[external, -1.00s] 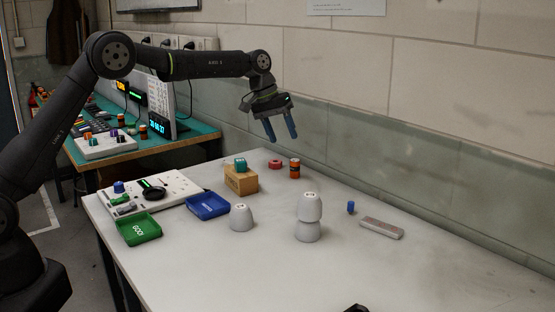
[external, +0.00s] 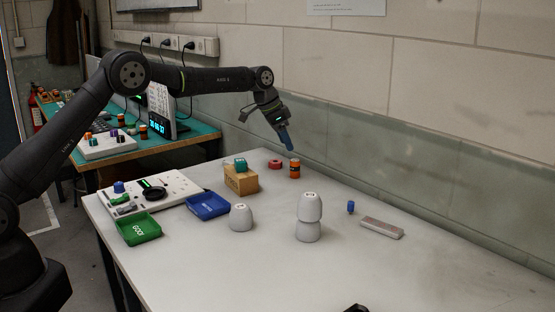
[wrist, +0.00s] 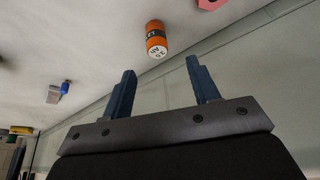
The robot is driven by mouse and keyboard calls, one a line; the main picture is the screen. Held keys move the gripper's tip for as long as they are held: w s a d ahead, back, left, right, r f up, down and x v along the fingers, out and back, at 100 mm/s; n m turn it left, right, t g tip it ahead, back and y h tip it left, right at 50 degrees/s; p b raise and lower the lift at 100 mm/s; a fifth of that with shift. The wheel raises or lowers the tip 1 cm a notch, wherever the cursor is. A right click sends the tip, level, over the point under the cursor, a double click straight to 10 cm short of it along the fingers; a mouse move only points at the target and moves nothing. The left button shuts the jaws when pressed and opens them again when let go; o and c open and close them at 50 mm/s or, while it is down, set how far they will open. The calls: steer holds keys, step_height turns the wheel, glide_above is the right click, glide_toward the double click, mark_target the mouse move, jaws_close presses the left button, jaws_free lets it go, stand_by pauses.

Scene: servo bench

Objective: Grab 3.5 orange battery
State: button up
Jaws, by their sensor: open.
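An orange battery (external: 294,169) with a dark band stands upright near the back of the white table, close to the wall. In the wrist view the battery (wrist: 156,40) shows its pale end with printed marks that look like 3.5, too small to be sure. My gripper (external: 288,148) is just above the battery in the external view. In the wrist view my gripper's two blue fingers (wrist: 161,75) are apart with nothing between them, and the battery lies beyond their tips, roughly between them.
A red ring-like piece (external: 275,164) sits close left of the battery. A cardboard box (external: 241,180) with a teal block (external: 241,165) on top stands further left. Grey cups (external: 309,218), a blue piece (external: 351,207) and a grey bar (external: 382,228) stand nearer. The right foreground is mostly clear.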

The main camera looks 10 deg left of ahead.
mark_target(293, 161)
steer(key=x, duration=0.4)
steer(key=shift+d+f, duration=0.15)
steer(key=shift+f, duration=0.15)
steer(key=shift+s+x, duration=0.1)
steer(key=shift+x, duration=1.2)
steer(key=shift+s+x, duration=0.15)
steer(key=shift+x, duration=1.2)
steer(key=c, duration=1.1)
